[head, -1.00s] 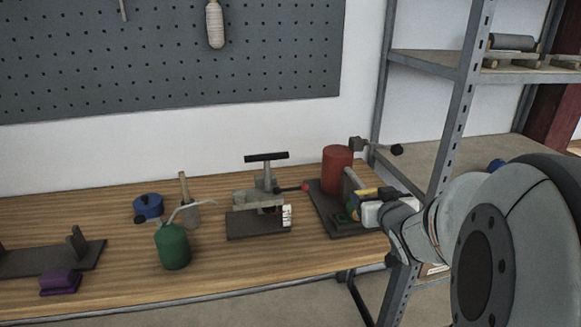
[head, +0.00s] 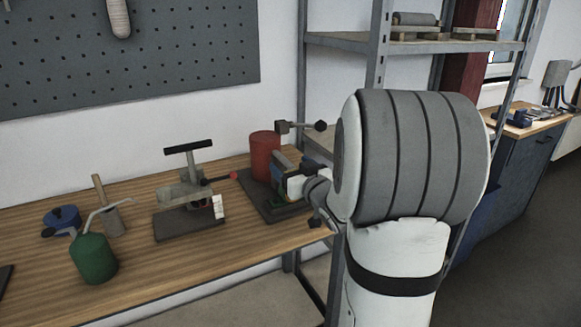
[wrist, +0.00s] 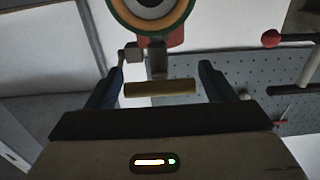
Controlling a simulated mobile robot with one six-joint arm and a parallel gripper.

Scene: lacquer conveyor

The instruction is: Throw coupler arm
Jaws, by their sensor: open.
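A dark base plate (head: 257,202) on the bench's right end carries a red cylinder (head: 264,157). Beside the cylinder, a raised crank-like arm with a black knob (head: 320,126) points right. I cannot tell for certain which part is the coupler arm. My gripper (wrist: 160,82) is open at this unit. In the wrist view a brass-coloured crossbar (wrist: 160,89) on a grey stem lies across the gap between my fingers, with space visible at both sides. In the head view my arm and gripper hide much of the unit's front.
Left of the unit stands a T-handled fixture (head: 188,190) with a red-knobbed lever (head: 233,175). A green oil can (head: 94,258) and a blue round item (head: 62,218) sit farther left. A metal shelf post (head: 377,70) rises close behind my arm. The bench's front strip is clear.

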